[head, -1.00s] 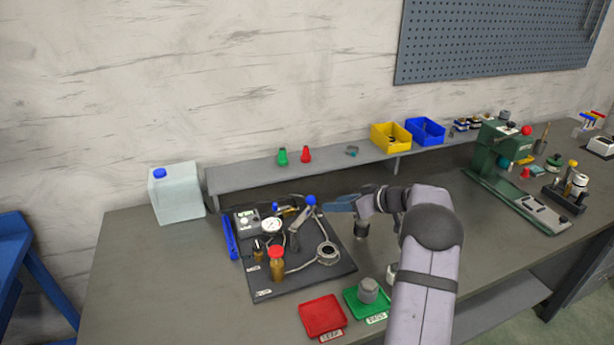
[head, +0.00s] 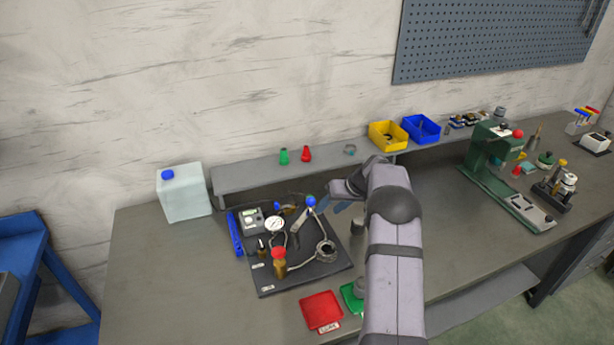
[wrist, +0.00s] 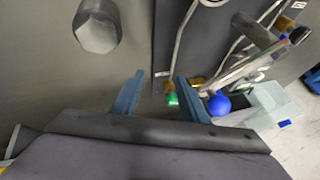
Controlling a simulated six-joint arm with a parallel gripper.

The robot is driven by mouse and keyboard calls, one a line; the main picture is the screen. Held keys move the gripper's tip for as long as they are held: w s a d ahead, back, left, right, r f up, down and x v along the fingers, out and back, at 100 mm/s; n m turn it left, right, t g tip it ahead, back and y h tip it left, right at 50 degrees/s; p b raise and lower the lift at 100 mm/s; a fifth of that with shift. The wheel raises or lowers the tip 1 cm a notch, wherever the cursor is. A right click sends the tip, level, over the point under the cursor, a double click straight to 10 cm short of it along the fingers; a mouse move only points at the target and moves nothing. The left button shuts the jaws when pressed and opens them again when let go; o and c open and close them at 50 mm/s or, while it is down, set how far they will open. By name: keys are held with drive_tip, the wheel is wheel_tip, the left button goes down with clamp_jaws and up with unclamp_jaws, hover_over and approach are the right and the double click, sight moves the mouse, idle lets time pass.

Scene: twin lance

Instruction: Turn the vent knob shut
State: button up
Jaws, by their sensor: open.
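My gripper (head: 330,207) is open and empty beside the right back of the dark plate (head: 300,278). In the wrist view its two blue fingers (wrist: 158,88) are apart. A small green knob (wrist: 172,99) on a brass fitting shows just beyond and between them, near the right finger. I cannot tell for sure that it is the vent knob, and I cannot make it out in the head view. A blue ball (wrist: 219,105) tops a metal lever to its right; it also shows in the head view (head: 310,201).
A grey faceted object (wrist: 97,28) stands on the bench to the left in the wrist view. A red tray (head: 321,311) and a green tray (head: 351,297), partly hidden by my arm, lie in front. A raised shelf (head: 245,178) runs behind. A white jug (head: 186,196) stands left.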

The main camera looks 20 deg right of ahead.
drive_tip(key=shift+w+d+r+m+g+h+p, duration=0.1)
drive_tip(key=shift+w+r+m+g+h+p, duration=0.1)
drive_tip(key=shift+r+m+h+p, duration=0.3)
drive_tip(key=shift+w+r+m+g+h+p, duration=0.1)
drive_tip(key=shift+w+m+g+p, duration=0.15)
drive_tip(key=shift+p, duration=0.4)
drive_tip(key=p, duration=0.1)
drive_tip(key=w+a+r+m+h+p, duration=0.1)
drive_tip(key=shift+r+m+g+p, duration=0.25)
drive_tip(key=shift+r+p, duration=0.05)
drive_tip(key=shift+p, duration=0.1)
drive_tip(key=w+a+r+m+h+p, duration=0.2)
drive_tip(key=a+r+m+h+p, duration=0.1)
drive_tip(key=a+r+p, duration=0.2)
drive_tip(key=shift+w+a+g, duration=0.2)
drive_tip(key=shift+w+g, duration=0.1)
drive_tip(key=shift+w, duration=0.05)
drive_tip(key=shift+r+h, duration=0.1)
drive_tip(key=shift+h, duration=0.2)
